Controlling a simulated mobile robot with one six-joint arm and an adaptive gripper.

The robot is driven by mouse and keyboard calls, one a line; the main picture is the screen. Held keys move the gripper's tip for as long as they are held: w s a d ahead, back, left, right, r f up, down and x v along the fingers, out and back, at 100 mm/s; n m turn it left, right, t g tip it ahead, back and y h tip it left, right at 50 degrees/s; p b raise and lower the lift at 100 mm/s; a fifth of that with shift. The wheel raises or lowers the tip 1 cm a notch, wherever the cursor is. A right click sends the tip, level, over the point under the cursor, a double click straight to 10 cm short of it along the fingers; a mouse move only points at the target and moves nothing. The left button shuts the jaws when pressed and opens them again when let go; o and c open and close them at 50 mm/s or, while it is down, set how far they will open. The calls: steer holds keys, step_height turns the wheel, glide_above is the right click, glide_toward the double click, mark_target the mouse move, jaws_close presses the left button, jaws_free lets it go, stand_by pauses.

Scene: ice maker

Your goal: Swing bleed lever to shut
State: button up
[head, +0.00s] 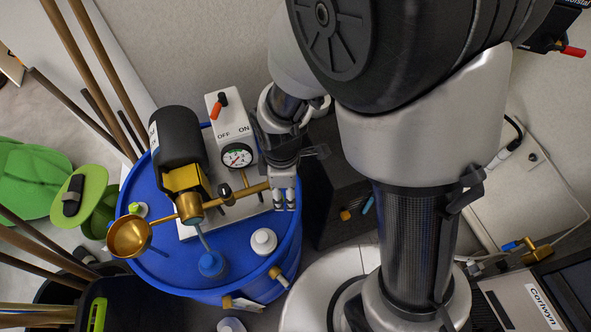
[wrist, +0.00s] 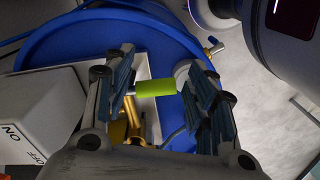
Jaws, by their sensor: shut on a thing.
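The bleed lever shows in the wrist view as a bright green sleeve (wrist: 156,88) lying crosswise between the two fingers, with brass fittings (wrist: 128,125) below it. My gripper (wrist: 160,92) has its fingers on either side of the sleeve and is shut on it. In the head view my gripper (head: 284,200) points down at the right end of the brass pipe (head: 245,191), over the right part of the blue drum (head: 165,275). The sleeve is hidden behind the fingers there. I cannot tell the lever's exact angle.
A white switch box (head: 229,122) with an orange toggle and a round gauge (head: 237,156) stand close to my wrist. A black motor (head: 178,138), brass funnel (head: 129,237) and white cap (head: 264,241) are on the drum. Brown poles stand at the left.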

steer(key=r, duration=0.1)
steer(key=a+r+p, duration=0.2)
steer(key=r, duration=0.1)
steer(key=shift+r+p, duration=0.35)
steer(key=shift+w+d+r+p, duration=0.2)
steer(key=shift+d+r+p, duration=0.25)
steer(key=shift+r+p, duration=0.2)
steer(key=shift+r, duration=0.15)
steer(key=shift+s+a, duration=0.1)
steer(key=shift+s, duration=0.05)
